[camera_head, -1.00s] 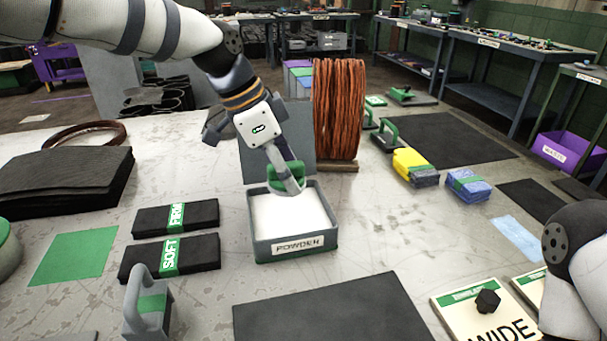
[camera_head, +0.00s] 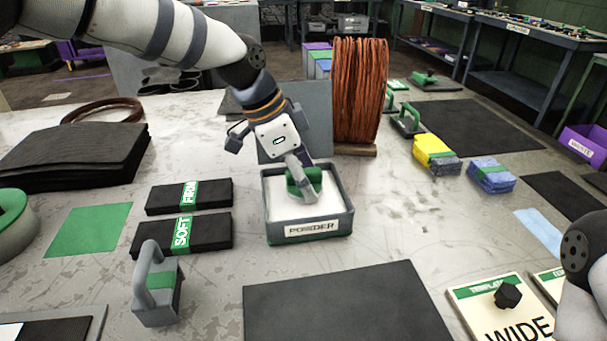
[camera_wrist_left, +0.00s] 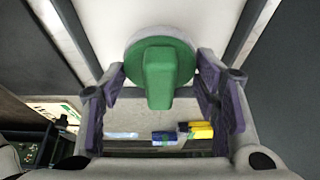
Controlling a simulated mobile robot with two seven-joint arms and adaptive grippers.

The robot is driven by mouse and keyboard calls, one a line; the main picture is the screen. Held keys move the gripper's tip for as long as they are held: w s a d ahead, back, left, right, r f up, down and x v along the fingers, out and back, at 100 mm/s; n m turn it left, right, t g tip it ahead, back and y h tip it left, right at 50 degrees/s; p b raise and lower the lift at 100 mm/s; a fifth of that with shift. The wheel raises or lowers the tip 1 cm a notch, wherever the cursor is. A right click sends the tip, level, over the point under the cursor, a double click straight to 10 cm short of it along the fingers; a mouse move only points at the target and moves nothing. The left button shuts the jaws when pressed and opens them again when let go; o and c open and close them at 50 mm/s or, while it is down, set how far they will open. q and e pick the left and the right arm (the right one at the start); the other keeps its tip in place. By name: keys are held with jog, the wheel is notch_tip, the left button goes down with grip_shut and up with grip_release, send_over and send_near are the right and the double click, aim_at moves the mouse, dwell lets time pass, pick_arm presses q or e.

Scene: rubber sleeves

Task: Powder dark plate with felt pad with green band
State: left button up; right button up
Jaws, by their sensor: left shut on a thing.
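My left gripper (camera_head: 305,186) is shut on the green grip of a round felt pad (camera_head: 312,178). In the left wrist view the pad (camera_wrist_left: 160,65) shows a green top with a pale rim, its grip between the two fingers. The pad is in the grey powder tray (camera_head: 311,238), at or just above the white powder; contact cannot be told. A flat dark plate (camera_head: 335,305) lies bare at the table's front middle. My right gripper is not in view; only part of my right arm shows at the right edge.
SOFT (camera_head: 181,235) and FIRM (camera_head: 189,196) black blocks lie left of the tray. A grey handled block (camera_head: 158,285) stands front left. A copper-coloured spool (camera_head: 360,90) stands behind the tray. A WIDE template (camera_head: 500,310) lies front right.

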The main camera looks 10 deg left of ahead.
aim_at(315, 170)
pick_arm(q)
jog(key=shift+f, duration=0.55)
dwell(0.5)
jog(key=shift+f, duration=0.1)
dwell(1.0)
jog(key=shift+r+p, duration=0.7)
jog(key=shift+r, duration=2.95)
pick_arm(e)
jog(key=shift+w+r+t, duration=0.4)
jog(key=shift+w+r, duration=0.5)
pick_arm(q)
jog(key=shift+f, duration=0.1)
